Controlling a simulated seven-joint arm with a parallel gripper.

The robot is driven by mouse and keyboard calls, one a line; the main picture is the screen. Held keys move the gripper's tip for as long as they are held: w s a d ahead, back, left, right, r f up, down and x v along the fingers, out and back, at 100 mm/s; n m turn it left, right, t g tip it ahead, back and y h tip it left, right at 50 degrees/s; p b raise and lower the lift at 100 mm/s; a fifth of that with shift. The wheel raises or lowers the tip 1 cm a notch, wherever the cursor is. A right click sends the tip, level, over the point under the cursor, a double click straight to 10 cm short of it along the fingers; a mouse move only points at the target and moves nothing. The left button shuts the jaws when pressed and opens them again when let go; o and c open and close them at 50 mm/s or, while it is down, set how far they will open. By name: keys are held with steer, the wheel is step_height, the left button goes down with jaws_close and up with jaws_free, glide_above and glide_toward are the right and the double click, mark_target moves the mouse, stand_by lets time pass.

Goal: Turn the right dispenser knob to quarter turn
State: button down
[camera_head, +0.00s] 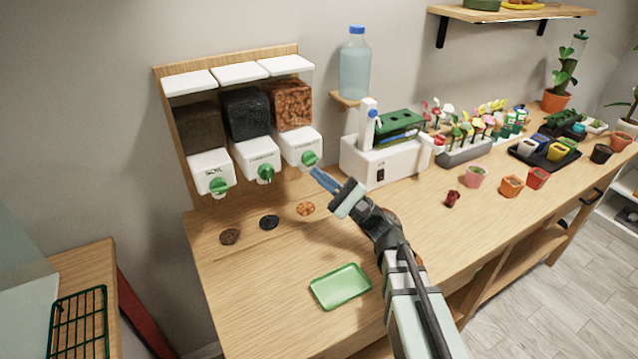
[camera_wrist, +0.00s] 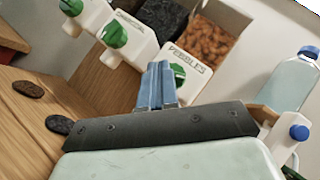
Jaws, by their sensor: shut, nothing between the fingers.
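Three white dispensers with green knobs hang in a row on a wooden board. The right dispenser (camera_head: 300,146), filled with orange-brown pebbles, has a green knob (camera_head: 309,158). In the wrist view its front reads "PEBBLES", and its knob (camera_wrist: 178,73) is partly hidden behind my fingers. My gripper (camera_head: 317,173) is shut and empty, its blue fingertips just in front of and below that knob. In the wrist view the fingers (camera_wrist: 157,85) overlap the knob's left side. I cannot tell whether they touch it.
The middle knob (camera_head: 265,173) and left knob (camera_head: 219,186) are to the left. Small piles, including an orange one (camera_head: 306,209), lie below the dispensers. A green tray (camera_head: 340,287) lies in front. A white machine (camera_head: 385,157) and water bottle (camera_head: 355,64) stand close on the right.

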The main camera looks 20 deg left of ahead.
steer(key=s+a+r+n+g+h, duration=0.25)
steer(key=s+a+r+n, duration=0.2)
steer(key=r, duration=0.55)
steer(key=s+a+r+n+g+h, duration=0.1)
steer(key=s+a+r+n+g, duration=0.4)
steer(key=r, duration=0.5)
steer(key=s+a+r+n+g+h, duration=0.25)
steer(key=a+r+n, duration=0.35)
steer(key=r, duration=0.4)
steer(key=n+t+h, duration=0.2)
steer(key=t+h, duration=0.7)
steer(key=h, duration=0.7)
glide_above(315, 155)
steer(key=s+d, duration=0.1)
steer(key=s, duration=0.4)
step_height(315, 155, down, 10)
steer(key=x, duration=0.4)
steer(key=d+x, duration=0.1)
steer(key=x, duration=0.7)
steer(key=shift+w+d+f, duration=0.15)
steer(key=shift+f, duration=0.1)
steer(key=shift+w+d+f, duration=0.1)
steer(key=shift+w+f, duration=0.05)
steer(key=shift+f, duration=0.4)
